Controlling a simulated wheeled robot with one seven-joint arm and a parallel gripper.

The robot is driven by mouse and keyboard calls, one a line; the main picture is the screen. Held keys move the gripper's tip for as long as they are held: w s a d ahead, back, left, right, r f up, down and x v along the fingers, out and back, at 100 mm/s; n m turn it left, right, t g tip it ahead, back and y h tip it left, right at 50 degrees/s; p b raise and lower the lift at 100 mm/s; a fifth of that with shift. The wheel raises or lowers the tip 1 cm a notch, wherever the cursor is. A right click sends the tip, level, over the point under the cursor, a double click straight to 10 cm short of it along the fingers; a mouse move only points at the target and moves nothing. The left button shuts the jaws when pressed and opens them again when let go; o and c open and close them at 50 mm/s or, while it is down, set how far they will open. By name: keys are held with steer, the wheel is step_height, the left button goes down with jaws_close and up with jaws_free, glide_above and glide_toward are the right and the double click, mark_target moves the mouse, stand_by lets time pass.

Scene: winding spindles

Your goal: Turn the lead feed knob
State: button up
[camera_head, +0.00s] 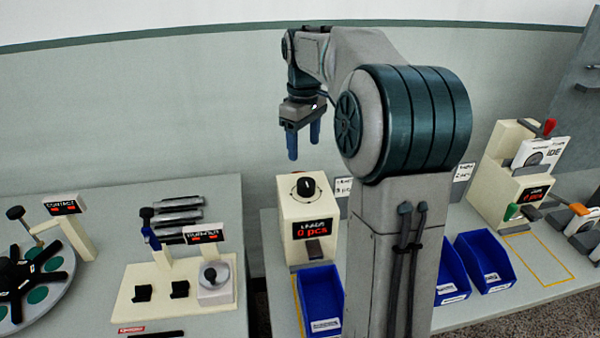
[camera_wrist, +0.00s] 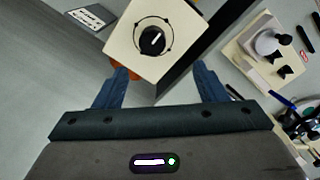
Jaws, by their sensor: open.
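A black knob (camera_head: 306,187) with a white pointer line sits on top of a cream machine (camera_head: 298,216) whose red display reads "0 pcs". In the wrist view the knob (camera_wrist: 152,40) is seen from above inside a dial ring on the cream top. My gripper (camera_head: 303,148) is open and empty, pointing down, above the machine in the head view. Its two blue fingers (camera_wrist: 160,90) show in the wrist view with a gap between them, and the knob lies beyond that gap, apart from them. The display's upper label is too small to read surely.
A blue bin (camera_head: 321,300) stands in front of the machine. My column hides part of the bench to its right, where more blue bins (camera_head: 484,262) stand.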

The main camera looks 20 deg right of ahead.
mark_target(306, 181)
steer(key=f, duration=0.9)
steer(key=w+d+f, duration=0.1)
steer(key=f, duration=0.3)
steer(key=shift+w+d+f+p, duration=0.1)
steer(key=shift+f+p, duration=0.1)
steer(key=shift+p, duration=0.15)
steer(key=c, duration=1)
